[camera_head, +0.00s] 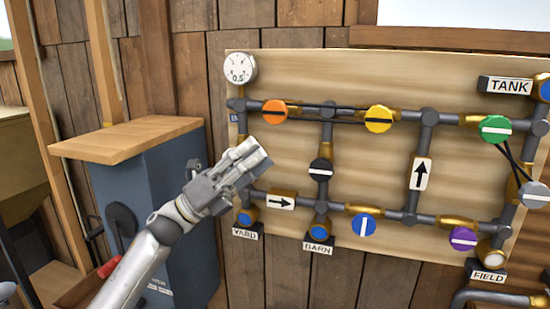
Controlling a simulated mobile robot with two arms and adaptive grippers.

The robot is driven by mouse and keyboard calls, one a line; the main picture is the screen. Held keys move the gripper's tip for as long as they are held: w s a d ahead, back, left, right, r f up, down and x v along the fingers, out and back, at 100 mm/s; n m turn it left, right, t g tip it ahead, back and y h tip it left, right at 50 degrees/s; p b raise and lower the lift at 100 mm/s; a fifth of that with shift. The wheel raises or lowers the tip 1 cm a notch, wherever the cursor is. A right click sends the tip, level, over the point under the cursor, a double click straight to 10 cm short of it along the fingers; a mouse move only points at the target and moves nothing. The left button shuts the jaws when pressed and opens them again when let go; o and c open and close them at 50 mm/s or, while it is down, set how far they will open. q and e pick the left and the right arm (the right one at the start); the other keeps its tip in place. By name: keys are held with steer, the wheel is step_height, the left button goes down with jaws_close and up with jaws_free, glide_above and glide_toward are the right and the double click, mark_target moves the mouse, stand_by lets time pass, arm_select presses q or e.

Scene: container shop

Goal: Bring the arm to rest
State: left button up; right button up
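My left arm comes in from the lower left. Its gripper (252,157) is in front of the left part of a wooden pipe board (380,75). The two fingers lie close together and hold nothing that I can see. The gripper overlaps the left vertical pipe in the picture, below the orange valve (275,112) and above the YARD label (246,234). I cannot tell how far it is from the board, and I see no clear contact. My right gripper is not in view.
The board carries a gauge (240,68), a yellow valve (378,119), a black valve (320,170), a blue valve (364,225), a purple valve (463,239) and a green valve (495,129). A blue-grey cabinet (160,190) with a wooden top (130,137) stands left, partly behind my arm.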

arm_select(q)
steer(key=s+a+f+n+t+y, duration=0.2)
steer(key=a+f+n+t+y, duration=0.15)
steer(key=f+n+y, duration=0.55)
steer(key=s+a+f+n+t+y, duration=0.1)
steer(key=a+f+n+t+y, duration=0.35)
steer(key=f+n, duration=0.8)
steer(key=s+a+f+n+t+y, duration=0.2)
steer(key=a+f+n+y, duration=0.2)
steer(key=f+n+y, duration=0.6)
steer(key=s+a+f+n+g, duration=0.3)
steer(key=s+f+n+g, duration=0.25)
steer(key=s+f, duration=0.6)
steer(key=s+a+f+n+g, duration=0.1)
steer(key=s+f+n+g, duration=0.2)
steer(key=s, duration=0.7)
steer(key=s+f+g, duration=0.2)
steer(key=s+g, duration=0.3)
steer(key=s, duration=0.5)
step_height(320, 180, down, 26)
steer(key=s, duration=0.1)
steer(key=s+a+f+g, duration=0.2)
steer(key=s+a+f, duration=0.1)
steer(key=s+f, duration=1.3)
steer(key=shift+s+f+y, duration=0.35)
steer(key=shift+s+f, duration=0.05)
steer(key=shift+s, duration=0.05)
